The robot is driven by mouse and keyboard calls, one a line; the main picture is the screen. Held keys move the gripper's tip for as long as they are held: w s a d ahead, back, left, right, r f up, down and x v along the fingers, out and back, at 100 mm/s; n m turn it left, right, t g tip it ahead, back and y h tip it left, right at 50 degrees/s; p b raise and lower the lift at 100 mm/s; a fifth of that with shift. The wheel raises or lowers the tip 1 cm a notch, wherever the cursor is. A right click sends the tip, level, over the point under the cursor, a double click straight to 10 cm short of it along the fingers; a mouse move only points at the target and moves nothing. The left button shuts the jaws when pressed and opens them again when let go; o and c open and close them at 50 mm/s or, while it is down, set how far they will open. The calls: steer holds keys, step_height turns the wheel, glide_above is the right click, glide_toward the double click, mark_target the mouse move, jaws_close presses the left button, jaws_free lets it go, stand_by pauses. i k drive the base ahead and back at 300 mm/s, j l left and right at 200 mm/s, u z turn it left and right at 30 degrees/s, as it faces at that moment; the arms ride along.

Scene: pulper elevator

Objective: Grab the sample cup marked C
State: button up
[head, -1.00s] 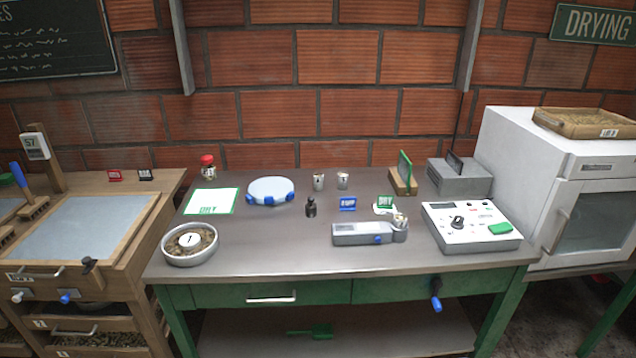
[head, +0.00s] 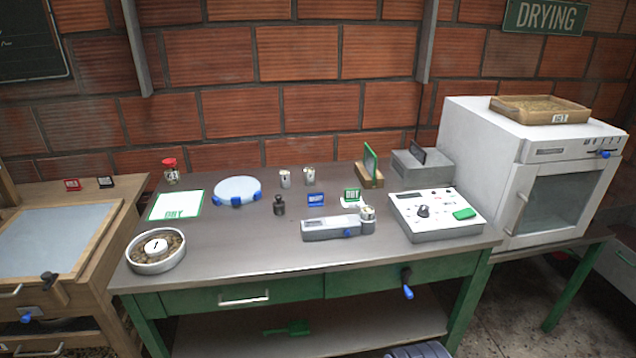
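Two small metal cups stand side by side toward the back of the grey-topped table, a left one (head: 285,179) and a right one (head: 309,177). Both have dark marks too small to read. Another small metal cup (head: 367,214) sits at the right end of a grey device (head: 330,229) nearer the front. I cannot tell which cup is marked C. My gripper is not in view.
A round dish (head: 156,252) is at the table's front left. A blue-footed disc (head: 237,190), a dark weight (head: 279,205) and a control box (head: 436,214) share the top. A white oven (head: 530,170) stands right. The front middle is clear.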

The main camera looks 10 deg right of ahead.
mark_target(367, 212)
steer(key=i+l, duration=0.8)
